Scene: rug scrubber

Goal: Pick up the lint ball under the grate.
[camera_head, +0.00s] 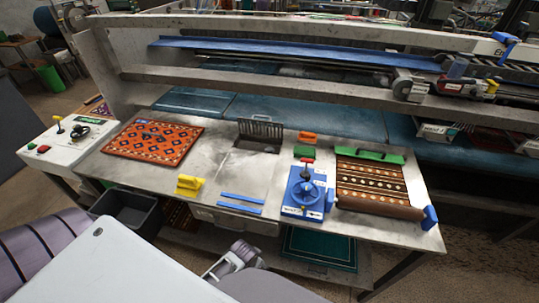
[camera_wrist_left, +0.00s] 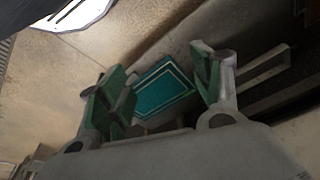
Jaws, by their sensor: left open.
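The dark slotted grate (camera_head: 261,129) is tilted up at the back middle of the metal worktable (camera_head: 232,168) in the head view. A dark recess (camera_head: 256,147) opens in front of its lower edge. I cannot make out a lint ball; the recess is too small and dark to tell. My left gripper (camera_wrist_left: 160,60) is open and empty in the left wrist view. Its green-padded fingers stand apart, with a teal bordered rug (camera_wrist_left: 163,88) beyond them. It is low and away from the grate.
An orange patterned rug (camera_head: 153,142) lies left of the grate. A yellow brush-like piece (camera_head: 190,186) and blue strips (camera_head: 241,203) lie in front. A blue box with a wheel (camera_head: 305,195) and a brown rug (camera_head: 370,182) are right. A dark bin (camera_head: 128,211) stands at the left front.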

